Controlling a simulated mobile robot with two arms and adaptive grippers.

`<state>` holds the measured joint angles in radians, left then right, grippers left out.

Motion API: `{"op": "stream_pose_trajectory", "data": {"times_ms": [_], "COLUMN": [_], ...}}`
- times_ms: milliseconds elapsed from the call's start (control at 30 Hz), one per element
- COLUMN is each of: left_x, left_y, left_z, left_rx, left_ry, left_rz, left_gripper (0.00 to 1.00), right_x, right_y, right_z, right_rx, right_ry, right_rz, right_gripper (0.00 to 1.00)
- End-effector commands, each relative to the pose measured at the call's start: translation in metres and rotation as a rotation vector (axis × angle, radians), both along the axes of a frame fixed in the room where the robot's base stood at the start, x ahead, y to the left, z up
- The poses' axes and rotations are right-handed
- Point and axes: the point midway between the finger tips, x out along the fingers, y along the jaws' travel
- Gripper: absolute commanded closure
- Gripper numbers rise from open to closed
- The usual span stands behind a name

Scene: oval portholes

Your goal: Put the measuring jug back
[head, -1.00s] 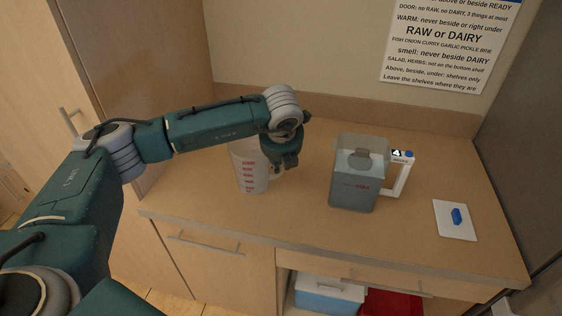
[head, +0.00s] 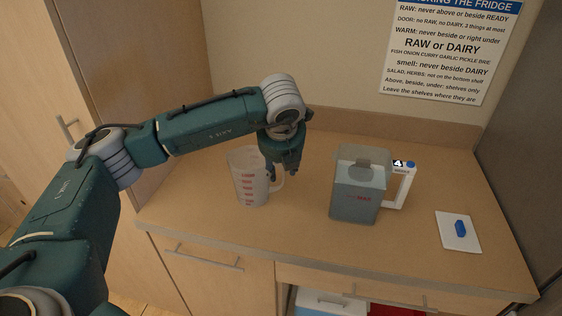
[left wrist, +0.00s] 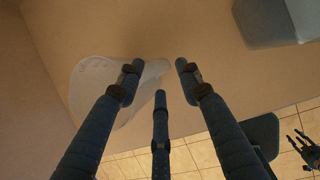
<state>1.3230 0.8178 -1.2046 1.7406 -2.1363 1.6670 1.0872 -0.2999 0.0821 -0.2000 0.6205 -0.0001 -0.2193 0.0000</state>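The measuring jug (head: 251,184) is clear with red marks. It stands upright on the counter, left of the square pitcher, with its handle to the right. My left gripper (head: 283,176) hangs fingers down by the handle. In the left wrist view the fingers of the left gripper (left wrist: 159,70) are apart, with the handle side of the pale jug (left wrist: 95,88) between or just beyond the tips. I cannot tell if they touch. My right gripper (left wrist: 306,150) shows small at the right edge of the left wrist view, its fingers seemingly spread and empty.
A grey see-through pitcher (head: 355,198) with a white handle stands right of the jug. A white card (head: 472,240) with a blue piece lies further right. A wall sign (head: 445,60) hangs behind. Blue-and-white (head: 328,303) and red (head: 396,310) containers sit below the counter.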

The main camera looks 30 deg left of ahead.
Motion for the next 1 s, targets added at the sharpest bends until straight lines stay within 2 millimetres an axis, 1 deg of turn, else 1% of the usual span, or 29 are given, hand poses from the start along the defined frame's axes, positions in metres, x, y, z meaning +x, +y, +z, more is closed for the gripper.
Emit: {"op": "stream_pose_trajectory", "data": {"times_ms": [33, 200, 300, 400, 567, 1000], "left_x": [-0.003, -0.016, -0.021, -0.025, -0.026, -0.026], "left_y": [-0.003, -0.01, -0.012, -0.013, -0.014, -0.014], "left_z": [0.008, 0.039, 0.052, 0.059, 0.063, 0.063], "left_rx": [-0.002, -0.001, -0.001, 0.0, 0.0, 0.0], "left_ry": [-0.007, -0.004, -0.002, 0.0, 0.001, 0.001], "left_rz": [-0.002, -0.001, 0.0, 0.001, 0.0, 0.0], "left_gripper": [0.64, 0.64, 0.64, 0.64, 0.64, 0.64], "right_x": [0.0, 0.0, 0.0, 0.0, 0.0, 0.0], "right_y": [0.0, 0.0, 0.0, 0.001, 0.002, 0.004], "right_z": [-0.009, -0.019, -0.022, -0.023, -0.024, -0.023], "right_rx": [0.0, 0.0, 0.0, 0.001, 0.002, 0.004], "right_ry": [0.0, 0.0, 0.0, 0.0, 0.0, 0.001], "right_rz": [0.0, -0.001, -0.001, -0.001, -0.002, -0.002], "right_gripper": [0.62, 0.62, 0.62, 0.62, 0.62, 0.62]}}
